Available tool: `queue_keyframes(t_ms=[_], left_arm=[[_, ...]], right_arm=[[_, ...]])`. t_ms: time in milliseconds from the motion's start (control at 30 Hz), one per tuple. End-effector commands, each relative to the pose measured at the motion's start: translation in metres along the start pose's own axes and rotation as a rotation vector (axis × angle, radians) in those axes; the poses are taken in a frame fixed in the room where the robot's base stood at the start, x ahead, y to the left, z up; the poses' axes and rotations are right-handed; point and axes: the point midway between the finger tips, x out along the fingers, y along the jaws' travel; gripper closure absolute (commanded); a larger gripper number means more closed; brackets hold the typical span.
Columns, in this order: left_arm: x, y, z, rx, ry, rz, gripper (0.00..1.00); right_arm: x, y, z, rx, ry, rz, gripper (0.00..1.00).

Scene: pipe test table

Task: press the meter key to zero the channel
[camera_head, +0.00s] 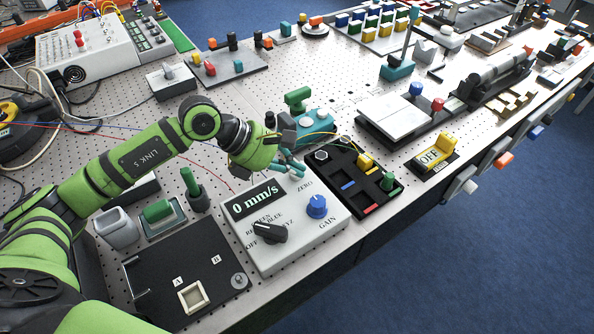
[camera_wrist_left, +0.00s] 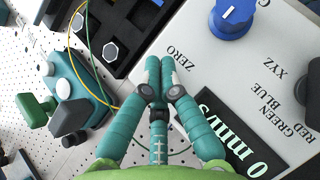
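The meter (camera_head: 277,258) is a white box near the table's front edge. Its black display (camera_head: 253,200) reads 0 mm/s. It carries a dark selector knob (camera_head: 268,233) and a blue GAIN knob (camera_head: 317,206). The ZERO label (camera_head: 305,186) is at its far edge, and shows in the left wrist view (camera_wrist_left: 168,56). I cannot make out the key by this label; my fingers cover part of that area. My left gripper (camera_head: 291,167) is over that far edge. In the left wrist view its teal fingertips (camera_wrist_left: 159,72) are together, with nothing seen between them. My right gripper is out of view.
A black tray (camera_head: 358,176) with coloured parts is right of the meter. A teal fixture with a green handle (camera_head: 297,99) stands behind. A black panel marked A and B (camera_head: 155,285) lies to the left. An OFF switch block (camera_head: 433,155) is farther right.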

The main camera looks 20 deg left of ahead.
Motion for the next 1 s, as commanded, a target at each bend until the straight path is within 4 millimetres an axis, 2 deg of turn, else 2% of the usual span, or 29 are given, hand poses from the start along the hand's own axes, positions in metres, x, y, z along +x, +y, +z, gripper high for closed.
queue_keyframes(t_ms=[267,800,1000], left_arm=[[0.002,-0.002,0.003,0.001,-0.006,-0.006,1.00],[-0.035,0.000,0.038,0.004,-0.005,0.001,1.00],[-0.037,0.000,0.039,0.003,-0.005,0.001,1.00]], right_arm=[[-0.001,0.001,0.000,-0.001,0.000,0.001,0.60],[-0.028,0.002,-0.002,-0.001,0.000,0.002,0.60],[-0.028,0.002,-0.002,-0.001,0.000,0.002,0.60]])
